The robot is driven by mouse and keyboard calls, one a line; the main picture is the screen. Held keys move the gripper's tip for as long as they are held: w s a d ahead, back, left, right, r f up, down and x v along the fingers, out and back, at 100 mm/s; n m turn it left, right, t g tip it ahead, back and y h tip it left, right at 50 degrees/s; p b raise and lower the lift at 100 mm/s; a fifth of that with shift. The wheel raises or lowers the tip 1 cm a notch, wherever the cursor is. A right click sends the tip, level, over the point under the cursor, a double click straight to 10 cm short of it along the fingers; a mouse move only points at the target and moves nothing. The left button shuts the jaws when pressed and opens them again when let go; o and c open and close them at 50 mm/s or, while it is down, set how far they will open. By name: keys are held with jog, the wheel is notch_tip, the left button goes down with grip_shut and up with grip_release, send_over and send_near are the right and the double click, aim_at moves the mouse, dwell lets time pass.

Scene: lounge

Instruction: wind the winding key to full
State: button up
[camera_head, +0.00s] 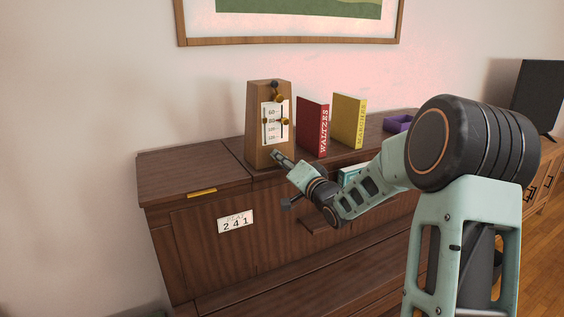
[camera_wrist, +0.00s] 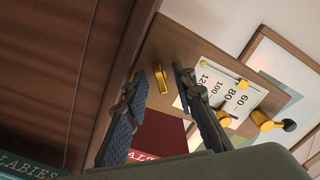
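A tapered wooden metronome (camera_head: 255,108) stands upright on the cabinet top. Its white scale (camera_head: 270,133) carries numbers and brass fittings; it also shows in the wrist view (camera_wrist: 214,86). A small flat brass piece, apparently the winding key (camera_wrist: 159,77), sticks out of the metronome's lower front. My gripper (camera_wrist: 159,82) is open, its two dark fingers apart on either side of the key in the picture. I see no contact; the remaining depth is hard to judge. In the head view my gripper (camera_head: 281,157) is at the metronome's lower front and hides the key.
A red book (camera_head: 312,125) and a yellow book (camera_head: 349,120) stand right of the metronome. A teal book (camera_head: 350,175) is partly behind my arm. A purple tray (camera_head: 397,123) sits farther right. The cabinet top (camera_head: 190,172) is clear at left; a numbered card (camera_head: 235,221) is on its front.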

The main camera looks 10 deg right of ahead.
jog(key=v, duration=1.2)
jog(key=shift+w, duration=0.1)
